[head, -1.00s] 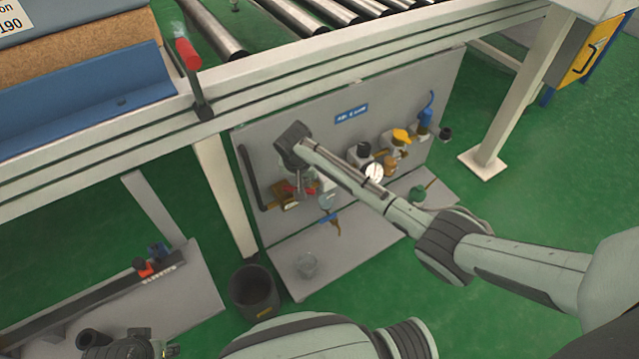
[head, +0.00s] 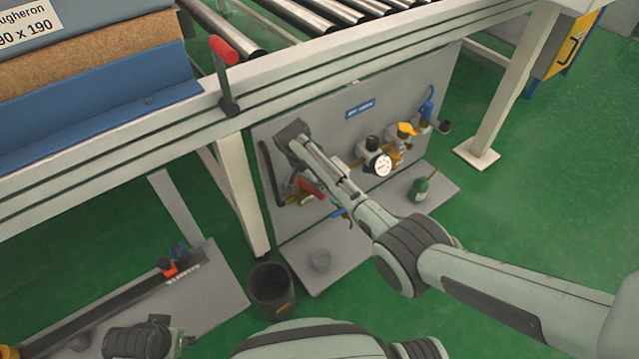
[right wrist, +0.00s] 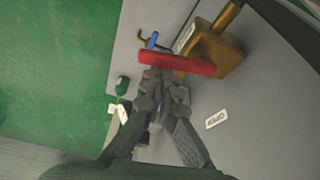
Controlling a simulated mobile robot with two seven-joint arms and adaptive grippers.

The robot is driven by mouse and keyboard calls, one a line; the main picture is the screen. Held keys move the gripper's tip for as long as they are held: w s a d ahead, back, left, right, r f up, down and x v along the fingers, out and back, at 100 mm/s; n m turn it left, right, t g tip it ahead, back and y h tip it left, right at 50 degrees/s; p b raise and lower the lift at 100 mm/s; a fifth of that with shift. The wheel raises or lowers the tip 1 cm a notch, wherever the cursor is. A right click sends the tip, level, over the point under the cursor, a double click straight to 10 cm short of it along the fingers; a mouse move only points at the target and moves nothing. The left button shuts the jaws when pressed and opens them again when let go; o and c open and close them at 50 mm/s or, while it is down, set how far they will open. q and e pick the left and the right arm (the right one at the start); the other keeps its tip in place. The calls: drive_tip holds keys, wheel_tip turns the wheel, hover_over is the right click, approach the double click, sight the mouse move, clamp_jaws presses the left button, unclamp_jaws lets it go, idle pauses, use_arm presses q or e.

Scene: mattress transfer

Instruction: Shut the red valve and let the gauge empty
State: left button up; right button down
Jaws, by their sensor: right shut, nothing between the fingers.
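The red valve handle (head: 312,188) is at the left of the grey panel under the conveyor, on a brass body. In the right wrist view, the red handle (right wrist: 177,63) lies crosswise by the brass body (right wrist: 220,50). My right gripper (right wrist: 160,85) is shut and empty, its fingertips close to the handle's left part; contact cannot be told. In the head view my right arm hides most of that gripper. The white-faced gauge (head: 378,164) is right of the arm; its needle is too small to read. My left gripper (head: 150,340) shows partly at the bottom left, its fingers unclear.
A yellow handle (head: 406,129) and a blue handle (head: 427,108) are on the panel's right. A black bin (head: 271,290) stands below. The conveyor frame (head: 330,75) runs above; a white leg (head: 240,190) is left.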

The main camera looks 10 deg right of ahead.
drive_tip(key=shift+s+a+m, duration=0.2)
drive_tip(key=shift+m, duration=0.4)
use_arm(q)
drive_tip(key=shift+s+a, duration=0.1)
drive_tip(key=shift+s, duration=0.1)
use_arm(e)
drive_tip(key=shift+s+a, duration=0.1)
drive_tip(key=shift+s, duration=0.05)
use_arm(q)
drive_tip(key=shift+f, duration=0.15)
use_arm(e)
drive_tip(key=shift+s+a, duration=0.1)
use_arm(q)
drive_tip(key=shift+s+f, duration=0.25)
drive_tip(key=shift+w+r, duration=0.1)
use_arm(e)
drive_tip(key=shift+s+d+r+p, duration=0.1)
drive_tip(key=shift+s+d+p, duration=0.25)
drive_tip(key=shift+p, duration=0.55)
use_arm(q)
wheel_tip(320, 180, up, 2)
drive_tip(key=shift+r+p, duration=0.15)
drive_tip(key=shift+p, duration=0.15)
use_arm(e)
drive_tip(key=shift+s+d, duration=0.2)
drive_tip(key=shift+s, duration=0.05)
